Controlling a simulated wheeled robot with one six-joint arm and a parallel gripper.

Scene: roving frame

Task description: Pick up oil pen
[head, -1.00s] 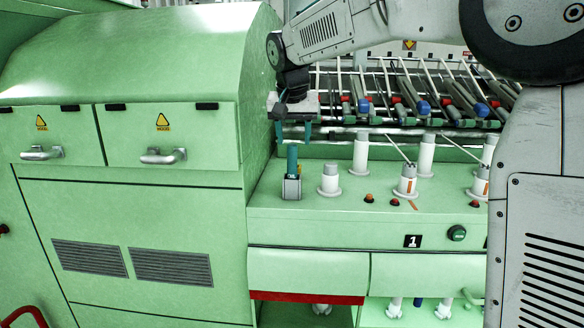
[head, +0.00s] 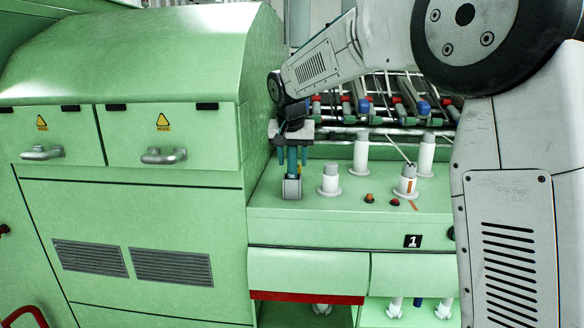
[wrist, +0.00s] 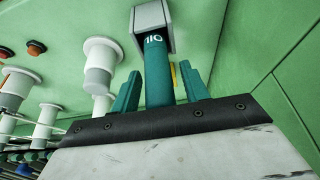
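The oil pen (wrist: 157,72) is a teal cylinder with white lettering, standing upright in a small grey square holder (head: 292,188) at the left end of the green machine ledge. The holder also shows in the wrist view (wrist: 151,15). My gripper (head: 292,154) is above the holder, pointing down. In the wrist view its two teal fingers (wrist: 161,82) stand on either side of the pen, with a visible gap on each side. The gripper is open. In the head view, the pen's upper part (head: 292,163) is partly hidden between the fingers.
A white spool post (head: 330,180) stands just right of the holder, with more posts beyond. A tall green machine housing (head: 130,140) rises close on the left. Behind are rows of rods with red and blue parts (head: 363,105). A small yellow item (wrist: 173,76) shows beside the pen.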

